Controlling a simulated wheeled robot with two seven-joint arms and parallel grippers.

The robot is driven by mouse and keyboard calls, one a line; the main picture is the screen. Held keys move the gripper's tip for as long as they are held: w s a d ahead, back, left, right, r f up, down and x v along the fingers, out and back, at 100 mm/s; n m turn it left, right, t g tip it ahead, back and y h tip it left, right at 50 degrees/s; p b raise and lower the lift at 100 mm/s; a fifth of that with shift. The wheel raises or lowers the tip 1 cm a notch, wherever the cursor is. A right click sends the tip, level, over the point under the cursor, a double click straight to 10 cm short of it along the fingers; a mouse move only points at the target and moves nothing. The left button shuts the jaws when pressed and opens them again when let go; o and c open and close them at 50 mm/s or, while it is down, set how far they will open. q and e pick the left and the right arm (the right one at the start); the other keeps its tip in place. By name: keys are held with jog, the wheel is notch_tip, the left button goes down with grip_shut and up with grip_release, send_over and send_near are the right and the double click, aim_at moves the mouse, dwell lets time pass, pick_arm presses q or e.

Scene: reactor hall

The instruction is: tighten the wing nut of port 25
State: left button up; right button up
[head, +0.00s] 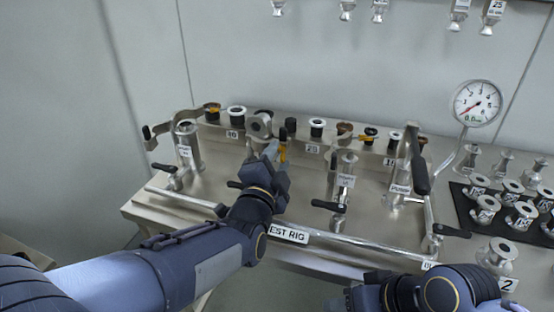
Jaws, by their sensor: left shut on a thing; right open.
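The test rig (215,185) is a steel bench with a raised back row of ports. A small plate that seems to read 25 (312,149) sits on the row's front, right of my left gripper. A steel fitting (261,125) sits just behind and left of the fingers. A black upright post (291,125) stands just behind them. My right gripper (345,301) is open and empty at the bottom edge, partly cut off.
Other ports carry orange clamps at left (212,108) and right (368,135). Posts with black handles (345,175) stand on the bench front. A pressure gauge (477,103) rises at right. A black mat (470,205) holds several steel fittings. More fittings hang on the wall.

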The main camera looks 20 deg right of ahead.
pick_arm(q)
jog(key=shift+m, duration=0.6)
jog(key=o, duration=1)
jog(key=v, duration=0.7)
jog(key=shift+s+a, duration=0.25)
jog(key=shift+s, duration=0.1)
